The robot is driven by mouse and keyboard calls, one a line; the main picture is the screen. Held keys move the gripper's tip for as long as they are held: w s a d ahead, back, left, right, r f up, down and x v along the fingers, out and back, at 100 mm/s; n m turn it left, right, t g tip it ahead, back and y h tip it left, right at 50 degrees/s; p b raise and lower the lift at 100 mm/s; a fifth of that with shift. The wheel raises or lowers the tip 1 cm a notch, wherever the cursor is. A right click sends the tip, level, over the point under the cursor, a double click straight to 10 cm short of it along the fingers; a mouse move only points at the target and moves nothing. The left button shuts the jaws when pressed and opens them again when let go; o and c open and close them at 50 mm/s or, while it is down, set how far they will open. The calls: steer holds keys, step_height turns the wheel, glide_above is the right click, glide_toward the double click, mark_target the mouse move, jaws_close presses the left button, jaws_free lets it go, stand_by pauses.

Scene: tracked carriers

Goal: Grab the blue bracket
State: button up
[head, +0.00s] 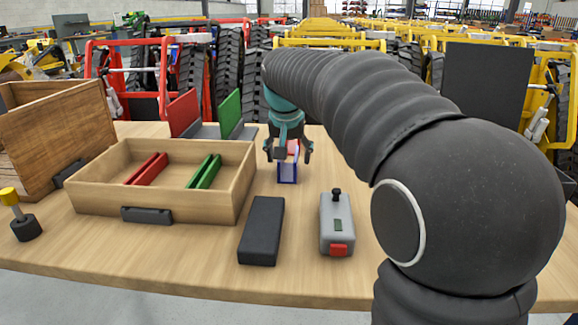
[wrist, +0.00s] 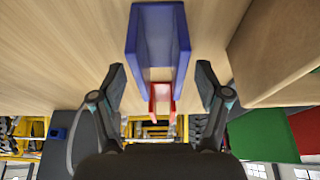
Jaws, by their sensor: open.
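The blue bracket (head: 287,181) is a U-shaped channel on the table, to the right of the open wooden tray. In the wrist view the blue bracket (wrist: 133,42) lies at top centre with its channel facing the camera. A small red piece (wrist: 161,89) shows at its end nearer my gripper; I cannot tell if they touch. My gripper (head: 288,155) is open and points down over the bracket. In the wrist view the fingers of my gripper (wrist: 161,82) are spread either side of the red piece, with nothing held.
The wooden tray (head: 150,205) holds a red and a green bracket. Red (head: 183,110) and green (head: 230,113) plates stand behind it. A black block (head: 262,230) and a grey box with a red button (head: 336,222) lie in front. A wooden crate (head: 60,130) stands left.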

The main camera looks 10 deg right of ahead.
steer(key=shift+f, duration=0.2)
stand_by(0.6)
jaws_close()
